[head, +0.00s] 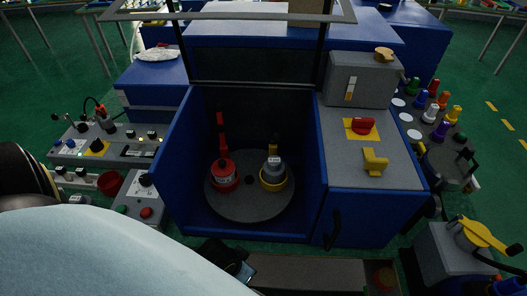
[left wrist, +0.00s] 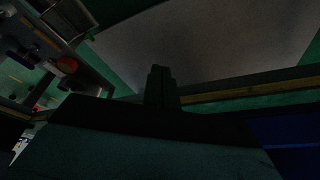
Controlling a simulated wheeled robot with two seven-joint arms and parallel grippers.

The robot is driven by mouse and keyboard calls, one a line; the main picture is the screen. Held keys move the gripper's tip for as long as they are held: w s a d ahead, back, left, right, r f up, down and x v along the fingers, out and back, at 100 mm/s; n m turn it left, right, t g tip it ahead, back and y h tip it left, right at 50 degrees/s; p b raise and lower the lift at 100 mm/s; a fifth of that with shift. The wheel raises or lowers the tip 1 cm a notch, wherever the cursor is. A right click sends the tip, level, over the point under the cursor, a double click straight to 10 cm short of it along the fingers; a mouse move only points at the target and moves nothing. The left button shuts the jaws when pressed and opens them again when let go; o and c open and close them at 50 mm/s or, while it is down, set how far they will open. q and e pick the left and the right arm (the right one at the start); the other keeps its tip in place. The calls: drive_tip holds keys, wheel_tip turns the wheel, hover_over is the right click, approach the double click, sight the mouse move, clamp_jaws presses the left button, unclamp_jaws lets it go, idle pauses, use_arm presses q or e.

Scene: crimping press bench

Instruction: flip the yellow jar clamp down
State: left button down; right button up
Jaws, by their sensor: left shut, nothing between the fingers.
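A dark chamber with a round grey turntable (head: 248,205) stands in the middle of the head view. On its right side is a grey jar (head: 272,166) in a yellow ring (head: 273,183). A dark yellowish upright piece (head: 274,142), probably the yellow clamp, stands behind that jar. On the left side is a red jar (head: 224,172) with a tall red upright (head: 221,133) behind it. My left gripper (head: 238,268) is low in front of the chamber, apart from the jars. Its fingers also show shut and empty in the left wrist view (left wrist: 160,86). My right gripper is out of view.
A raised framed window hangs above the chamber, whose blue walls (head: 177,175) flank the turntable. To its right, a cabinet top carries a red knob (head: 362,125) and a yellow handle (head: 375,162). A control panel (head: 110,145) stands left. A yellow lever (head: 481,236) is far right.

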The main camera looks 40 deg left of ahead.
use_arm(q)
drive_tip(key=w+a+r+n+t+p, duration=0.1)
drive_tip(key=w+r+n, duration=0.1)
drive_tip(key=r, duration=0.3)
drive_tip(key=w+a+r+n+t, duration=0.1)
drive_tip(key=w+r+t, duration=0.1)
drive_tip(key=r, duration=0.3)
drive_tip(key=n+t+h+p, duration=0.1)
drive_tip(key=n+t+p, duration=0.1)
drive_tip(key=n+t, duration=1.1)
approach(275, 140)
drive_tip(key=a+r+n+g, duration=0.3)
drive_tip(key=a, duration=0.1)
drive_tip(key=shift+s+d+f, duration=0.1)
drive_tip(key=shift+d+f, duration=0.05)
drive_tip(key=shift+f, duration=0.05)
drive_tip(key=w+d+f, duration=0.1)
drive_tip(key=w, duration=0.9)
drive_tip(key=shift+f, duration=0.3)
drive_tip(key=shift+s+d, duration=0.1)
